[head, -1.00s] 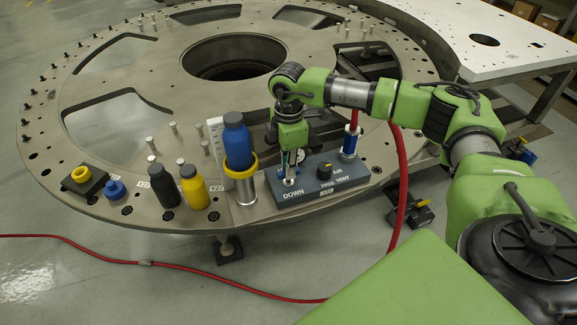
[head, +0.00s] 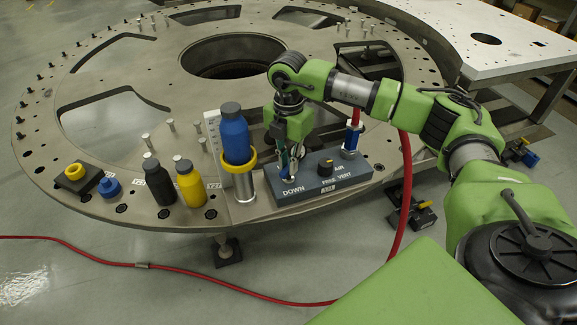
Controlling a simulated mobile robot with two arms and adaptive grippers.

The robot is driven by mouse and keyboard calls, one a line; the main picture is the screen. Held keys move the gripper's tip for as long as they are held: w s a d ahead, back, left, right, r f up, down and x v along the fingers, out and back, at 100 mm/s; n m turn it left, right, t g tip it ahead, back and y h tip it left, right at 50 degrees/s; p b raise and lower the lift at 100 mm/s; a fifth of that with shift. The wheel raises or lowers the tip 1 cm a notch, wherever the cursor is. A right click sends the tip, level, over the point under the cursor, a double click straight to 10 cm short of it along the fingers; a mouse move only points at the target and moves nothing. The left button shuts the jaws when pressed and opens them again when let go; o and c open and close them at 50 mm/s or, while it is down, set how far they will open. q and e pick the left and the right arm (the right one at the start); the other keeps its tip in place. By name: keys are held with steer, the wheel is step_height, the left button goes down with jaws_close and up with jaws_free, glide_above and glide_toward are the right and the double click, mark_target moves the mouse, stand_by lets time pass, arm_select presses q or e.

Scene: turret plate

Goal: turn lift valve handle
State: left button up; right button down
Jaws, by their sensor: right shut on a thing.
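The grey valve box (head: 325,186) sits on the near edge of the round turret plate (head: 140,222). My right gripper (head: 291,166) comes down from above over the left end of the box, above the DOWN label. It is shut on the lift valve handle (head: 285,161), which is mostly hidden by the fingers. A black knob (head: 326,167) stands on the middle of the box. My left gripper is not in view.
A blue bottle (head: 235,138) stands in a yellow-rimmed holder (head: 245,185) just left of the box. Black (head: 158,184) and yellow (head: 190,186) bottles stand further left. A blue fitting (head: 353,138) with a red hose (head: 405,190) is at the box's right end.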

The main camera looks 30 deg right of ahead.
steer(key=n+b, duration=0.2)
steer(key=n, duration=0.3)
steer(key=shift+n, duration=0.3)
steer(key=n+b, duration=0.2)
steer(key=n, duration=0.3)
steer(key=shift+r, duration=0.1)
stand_by(0.3)
steer(key=c, duration=2)
jaws_free()
steer(key=shift+c, duration=0.2)
step_height(320, 180, up, 12)
